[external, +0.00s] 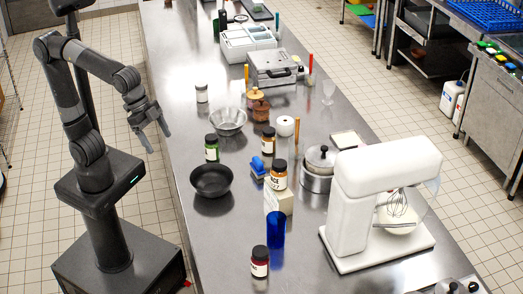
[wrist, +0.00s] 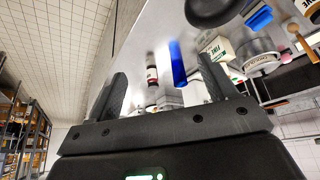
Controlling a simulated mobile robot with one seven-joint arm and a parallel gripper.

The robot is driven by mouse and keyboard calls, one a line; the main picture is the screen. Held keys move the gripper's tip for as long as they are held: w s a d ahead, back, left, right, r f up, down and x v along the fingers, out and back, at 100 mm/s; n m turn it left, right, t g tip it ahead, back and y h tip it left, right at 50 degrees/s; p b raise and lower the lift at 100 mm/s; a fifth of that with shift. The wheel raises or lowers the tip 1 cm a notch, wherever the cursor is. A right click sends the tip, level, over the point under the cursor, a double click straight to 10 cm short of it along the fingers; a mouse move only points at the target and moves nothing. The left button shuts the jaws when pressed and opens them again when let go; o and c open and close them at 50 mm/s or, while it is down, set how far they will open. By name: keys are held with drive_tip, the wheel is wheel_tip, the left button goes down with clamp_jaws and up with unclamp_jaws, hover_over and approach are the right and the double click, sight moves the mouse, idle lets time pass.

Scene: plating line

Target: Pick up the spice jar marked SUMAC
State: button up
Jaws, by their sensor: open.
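Several dark-lidded spice jars stand on the steel counter, and their labels are too small to read, so I cannot tell which is marked SUMAC. A dark red jar (external: 260,262) stands at the near end beside the blue cup (external: 276,230). An orange jar (external: 279,176) sits above a pale box. An amber-brown jar (external: 268,142), a green jar (external: 212,149) and a pale jar (external: 202,93) stand farther back. My gripper (external: 158,141) is open and empty, left of the counter and apart from every jar. Its spread fingers show in the wrist view (wrist: 165,88), with a dark-red-and-white jar (wrist: 151,75) beyond them.
A black bowl (external: 211,181), a metal bowl (external: 228,122), a blue sponge-like item (external: 257,165) and a lidded pot (external: 318,170) crowd the counter's middle. A white stand mixer (external: 365,205) stands at right. The counter's near left part is clear.

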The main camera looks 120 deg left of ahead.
drive_tip(key=w+d, duration=0.2)
drive_tip(key=w, duration=0.8)
approach(261, 259)
drive_tip(key=s+a+f, duration=0.1)
drive_tip(key=a+f, duration=0.1)
drive_tip(key=shift+w+f+n+g, duration=0.2)
drive_tip(key=shift+f+n+g, duration=0.15)
drive_tip(key=shift+n+g, duration=0.05)
drive_tip(key=x, duration=1)
drive_tip(key=shift+f, duration=0.15)
drive_tip(key=shift+c, duration=0.3)
drive_tip(key=c, duration=1.2)
drive_tip(key=shift+o, duration=0.2)
